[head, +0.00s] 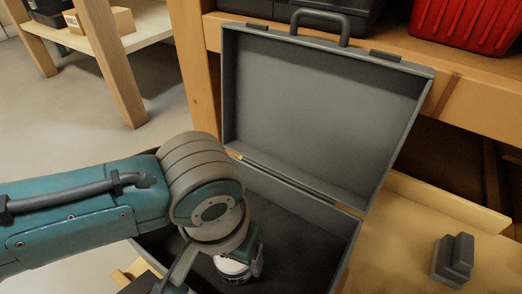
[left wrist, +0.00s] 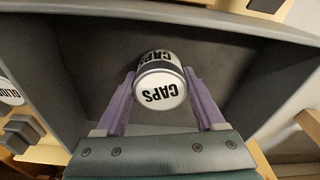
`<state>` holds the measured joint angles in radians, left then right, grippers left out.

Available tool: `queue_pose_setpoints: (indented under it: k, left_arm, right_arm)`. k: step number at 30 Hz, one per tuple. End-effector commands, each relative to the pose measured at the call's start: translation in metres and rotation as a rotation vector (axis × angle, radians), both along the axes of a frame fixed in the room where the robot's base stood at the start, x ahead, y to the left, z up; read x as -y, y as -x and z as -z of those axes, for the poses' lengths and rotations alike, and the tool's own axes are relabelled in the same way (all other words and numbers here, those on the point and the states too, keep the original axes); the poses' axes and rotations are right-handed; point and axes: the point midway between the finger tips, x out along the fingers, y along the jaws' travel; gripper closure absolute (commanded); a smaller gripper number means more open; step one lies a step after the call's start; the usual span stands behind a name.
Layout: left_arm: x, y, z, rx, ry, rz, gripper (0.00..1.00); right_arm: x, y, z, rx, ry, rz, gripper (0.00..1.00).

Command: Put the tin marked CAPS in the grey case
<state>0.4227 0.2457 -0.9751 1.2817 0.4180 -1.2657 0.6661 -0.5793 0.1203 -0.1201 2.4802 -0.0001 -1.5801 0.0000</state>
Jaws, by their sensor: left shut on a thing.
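The tin marked CAPS (left wrist: 160,92) is white with a dark band, and its lettered lid faces the left wrist camera. My left gripper (left wrist: 159,76) is shut on it, with one purple finger on each side. In the head view the tin (head: 232,270) shows below my left wrist, partly covered by the gripper (head: 246,262). The grey case (head: 345,232) is open, its lid (head: 320,110) standing up at the back. The tin is over or inside the case's dark interior; I cannot tell if it touches the floor. My right gripper is not in view.
A grey stepped block (head: 453,260) lies on the wooden bench right of the case. A red crate (head: 465,25) stands on the shelf behind.

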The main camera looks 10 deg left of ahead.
Motion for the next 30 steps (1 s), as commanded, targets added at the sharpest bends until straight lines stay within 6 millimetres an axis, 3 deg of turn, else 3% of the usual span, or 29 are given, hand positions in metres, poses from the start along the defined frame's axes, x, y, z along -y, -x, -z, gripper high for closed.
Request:
queue_pose_setpoints:
  k: [11, 12, 18, 30]
  left_arm:
    - [0.0001, 0.0000, 0.0019, 0.000, 0.000, 0.000, 0.90]
    - [0.0001, 0.0000, 0.0019, 0.000, 0.000, 0.000, 0.25]
    - [0.0000, 0.0000, 0.0019, 0.000, 0.000, 0.000, 0.02]
    - [-0.0003, 0.0006, -0.0048, 0.000, 0.000, 0.000, 0.00]
  right_arm:
    - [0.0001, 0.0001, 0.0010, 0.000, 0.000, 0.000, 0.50]
    - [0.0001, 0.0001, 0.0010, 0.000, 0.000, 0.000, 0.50]
    - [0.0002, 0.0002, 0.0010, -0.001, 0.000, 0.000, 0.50]
    - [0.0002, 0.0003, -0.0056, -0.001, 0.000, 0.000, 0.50]
